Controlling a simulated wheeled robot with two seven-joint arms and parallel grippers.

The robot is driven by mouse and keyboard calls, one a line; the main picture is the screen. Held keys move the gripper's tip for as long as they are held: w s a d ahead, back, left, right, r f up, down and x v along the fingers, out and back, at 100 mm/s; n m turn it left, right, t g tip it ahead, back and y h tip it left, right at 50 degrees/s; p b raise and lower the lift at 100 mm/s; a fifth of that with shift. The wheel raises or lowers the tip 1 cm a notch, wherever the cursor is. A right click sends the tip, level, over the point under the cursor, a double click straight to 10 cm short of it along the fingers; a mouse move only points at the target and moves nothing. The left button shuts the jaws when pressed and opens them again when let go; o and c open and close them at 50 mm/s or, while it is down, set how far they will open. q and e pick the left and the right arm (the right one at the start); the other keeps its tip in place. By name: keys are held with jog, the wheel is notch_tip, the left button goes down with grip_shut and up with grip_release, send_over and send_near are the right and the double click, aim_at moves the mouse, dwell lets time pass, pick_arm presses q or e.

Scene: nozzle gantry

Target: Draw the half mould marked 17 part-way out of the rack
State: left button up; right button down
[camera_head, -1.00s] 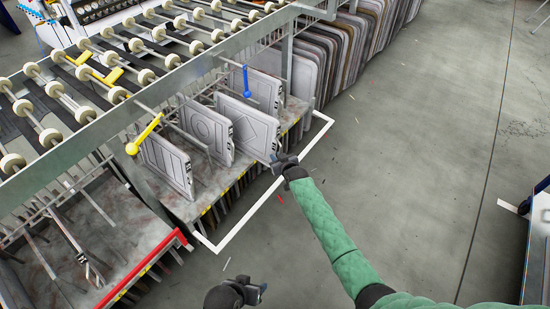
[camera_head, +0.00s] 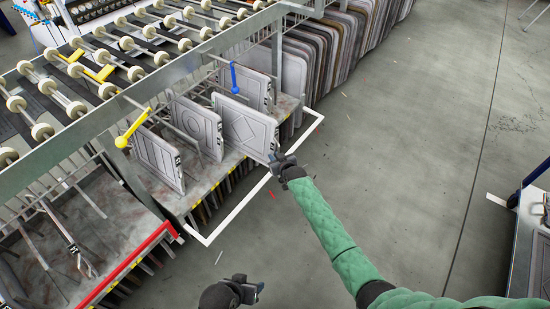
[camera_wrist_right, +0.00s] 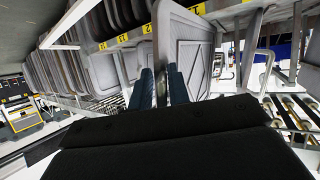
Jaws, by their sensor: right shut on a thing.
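A grey half mould with a diamond outline (camera_head: 241,127) stands upright in the rack, its near end out past the shelf's front edge. My right gripper (camera_head: 278,163) is at its lower front corner. In the right wrist view the right gripper (camera_wrist_right: 162,84) is shut on the edge of this grey panel (camera_wrist_right: 185,50). Its number is too small to read. Two other half moulds stand to its left, one with a circle (camera_head: 195,127) and one with a rectangular outline (camera_head: 157,160). My left gripper (camera_head: 248,288) is low in the head view, away from the rack; its fingers are unclear.
The rack shelf (camera_head: 205,178) has yellow labels along its edge. A blue lever (camera_head: 234,78) and a yellow lever (camera_head: 131,130) hang above the moulds. Many packed panels (camera_head: 318,55) stand behind.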

jog(key=c, duration=1.3)
grip_release()
jog(key=shift+o, duration=0.2)
jog(key=shift+s, duration=0.1)
jog(key=v, duration=0.7)
jog(key=shift+s, duration=0.25)
jog(key=shift+d, duration=0.15)
